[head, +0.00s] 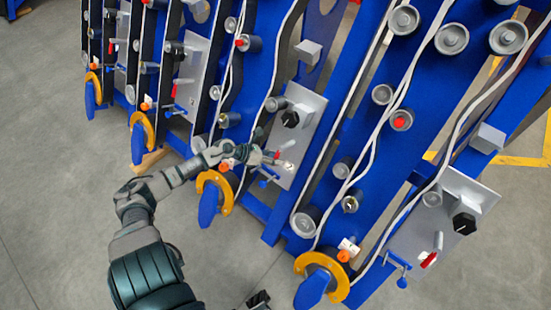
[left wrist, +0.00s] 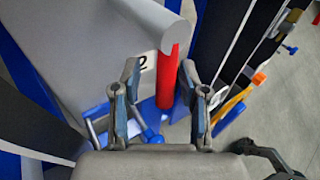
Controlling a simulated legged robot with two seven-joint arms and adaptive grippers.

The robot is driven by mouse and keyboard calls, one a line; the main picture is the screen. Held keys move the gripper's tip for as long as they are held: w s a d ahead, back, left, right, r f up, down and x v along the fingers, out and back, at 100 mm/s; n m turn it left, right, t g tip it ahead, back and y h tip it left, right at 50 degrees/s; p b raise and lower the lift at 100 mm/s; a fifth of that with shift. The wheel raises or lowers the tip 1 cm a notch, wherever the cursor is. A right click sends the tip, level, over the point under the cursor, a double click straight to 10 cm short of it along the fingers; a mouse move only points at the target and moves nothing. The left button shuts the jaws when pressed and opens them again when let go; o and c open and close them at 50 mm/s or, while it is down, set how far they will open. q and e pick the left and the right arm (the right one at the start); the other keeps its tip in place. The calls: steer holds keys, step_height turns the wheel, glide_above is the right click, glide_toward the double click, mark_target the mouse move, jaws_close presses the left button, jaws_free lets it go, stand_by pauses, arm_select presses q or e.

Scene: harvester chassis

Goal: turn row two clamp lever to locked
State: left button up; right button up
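The row two clamp lever has a red grip that shows in the left wrist view (left wrist: 167,82) and, small, in the head view (head: 277,155). It hangs from a grey arm on a light grey plate (head: 307,106) marked "2". My left gripper (head: 262,156) is at the lower part of this plate. In the left wrist view its two fingers (left wrist: 161,88) stand apart, with the red grip between them, nearer the right finger. I cannot tell whether either finger touches it. A dark piece at the bottom edge of the head view may be my right gripper (head: 259,300); its fingers are not clear.
A blue T-handled clamp (head: 268,177) sits just below the lever. A black knob (head: 290,119) is higher on the plate. Neighbouring rows carry similar plates, red levers (head: 429,260), rollers and orange rings (head: 214,190). White cables run along the blue beams. Grey floor is open at left.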

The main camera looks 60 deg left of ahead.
arm_select(q)
steer(key=shift+r, duration=0.1)
steer(key=shift+s+r, duration=0.1)
steer(key=v, duration=1.1)
steer(key=shift+s+a, duration=0.15)
steer(key=shift+s, duration=0.1)
